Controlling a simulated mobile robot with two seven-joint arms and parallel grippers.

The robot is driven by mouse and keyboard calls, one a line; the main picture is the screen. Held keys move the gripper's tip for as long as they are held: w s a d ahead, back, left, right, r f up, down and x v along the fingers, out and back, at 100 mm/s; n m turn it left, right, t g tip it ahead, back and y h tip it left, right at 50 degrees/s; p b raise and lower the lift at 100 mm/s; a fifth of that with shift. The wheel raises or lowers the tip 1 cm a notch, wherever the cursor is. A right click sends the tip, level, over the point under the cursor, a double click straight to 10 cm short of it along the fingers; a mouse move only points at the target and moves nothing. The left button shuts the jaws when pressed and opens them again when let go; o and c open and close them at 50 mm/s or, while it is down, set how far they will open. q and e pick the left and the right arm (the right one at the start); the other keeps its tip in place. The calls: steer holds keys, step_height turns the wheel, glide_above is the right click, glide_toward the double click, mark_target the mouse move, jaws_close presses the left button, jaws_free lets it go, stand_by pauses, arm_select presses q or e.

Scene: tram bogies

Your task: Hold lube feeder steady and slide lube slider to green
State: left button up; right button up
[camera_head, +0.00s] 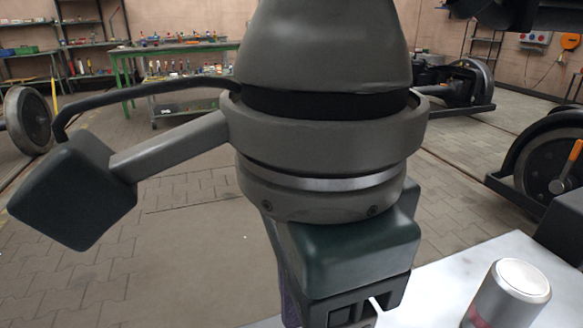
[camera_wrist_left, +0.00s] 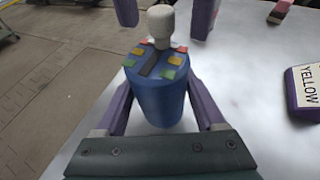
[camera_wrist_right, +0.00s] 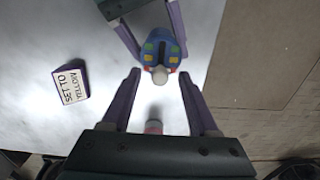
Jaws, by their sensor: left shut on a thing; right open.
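The lube feeder (camera_wrist_left: 158,95) is a blue cylinder with a dark slot across its top. Red, yellow and green patches lie on both sides of the slot. The pale rounded lube slider knob (camera_wrist_left: 160,25) stands at the slot's red end. My left gripper (camera_wrist_left: 160,122) is shut around the feeder's sides. In the right wrist view the feeder (camera_wrist_right: 160,42) and knob (camera_wrist_right: 159,76) are at top centre. My right gripper (camera_wrist_right: 159,76) is open, with one finger on each side of the knob and apart from it. In the head view my arm hides the feeder.
A sign block reading "SET TO YELLOW" (camera_wrist_right: 70,86) stands on the pale table (camera_wrist_right: 50,30). A metal can (camera_head: 510,292) stands on the table at the right in the head view. Wheels and shelves are farther back.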

jaws_close()
stand_by(0.4)
